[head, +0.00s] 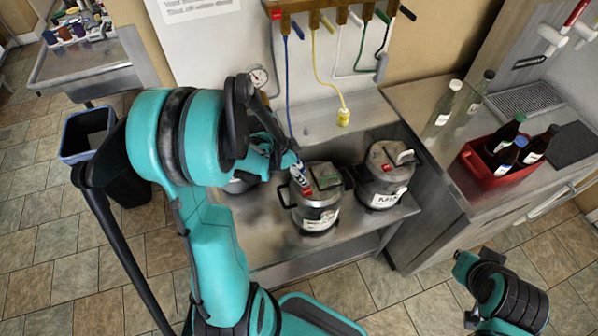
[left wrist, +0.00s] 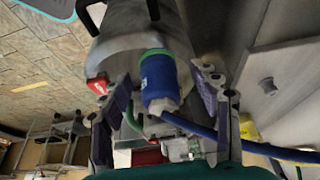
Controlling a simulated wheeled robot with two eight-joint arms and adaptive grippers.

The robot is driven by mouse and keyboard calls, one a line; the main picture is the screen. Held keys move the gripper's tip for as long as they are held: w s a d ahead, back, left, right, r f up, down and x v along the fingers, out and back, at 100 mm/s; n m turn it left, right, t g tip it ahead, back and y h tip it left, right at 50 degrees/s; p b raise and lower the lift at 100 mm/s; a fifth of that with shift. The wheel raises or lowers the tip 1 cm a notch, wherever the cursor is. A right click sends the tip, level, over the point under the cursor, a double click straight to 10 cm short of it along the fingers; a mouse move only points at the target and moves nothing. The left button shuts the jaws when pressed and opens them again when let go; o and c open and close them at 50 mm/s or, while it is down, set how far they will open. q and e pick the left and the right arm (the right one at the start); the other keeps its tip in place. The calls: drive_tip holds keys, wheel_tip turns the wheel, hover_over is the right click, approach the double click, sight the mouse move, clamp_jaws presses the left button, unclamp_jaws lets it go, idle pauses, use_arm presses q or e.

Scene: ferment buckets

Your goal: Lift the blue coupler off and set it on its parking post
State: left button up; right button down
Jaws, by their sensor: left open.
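The blue coupler (left wrist: 158,76) sits at the grey lid (left wrist: 125,45) of a bucket in the left wrist view, with a blue hose (left wrist: 190,127) leading off to the right. My left gripper (left wrist: 163,100) is open, with one finger on each side of the coupler and visible gaps between. In the head view my left gripper (head: 294,168) is over the nearer steel bucket (head: 316,216), and it largely hides the coupler. I cannot make out which part is the parking post.
A second bucket (head: 382,185) stands just right of the first on the steel bench (head: 275,255). A red crate (head: 479,178) with bottles stands on the right counter.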

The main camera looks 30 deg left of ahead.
sight(304, 167)
use_arm(q)
drive_tip(key=c, duration=1.4)
drive_tip(key=shift+r, duration=0.2)
drive_tip(key=shift+r, duration=0.3)
drive_tip(key=r+p, duration=0.1)
drive_tip(key=r, duration=0.1)
drive_tip(key=r+p, duration=0.1)
drive_tip(key=r, duration=0.1)
drive_tip(key=shift+s+d, duration=0.15)
drive_tip(key=shift+d, duration=0.25)
drive_tip(key=d+r+p, duration=0.1)
drive_tip(key=d+r, duration=0.1)
drive_tip(key=d, duration=0.1)
drive_tip(key=s+d+r, duration=0.1)
drive_tip(key=d+r, duration=0.1)
drive_tip(key=d, duration=0.2)
drive_tip(key=s+d+r+p, duration=0.1)
drive_tip(key=d+r, duration=0.1)
drive_tip(key=d, duration=0.1)
drive_tip(key=shift+d+p, duration=0.3)
drive_tip(key=shift+p, duration=0.05)
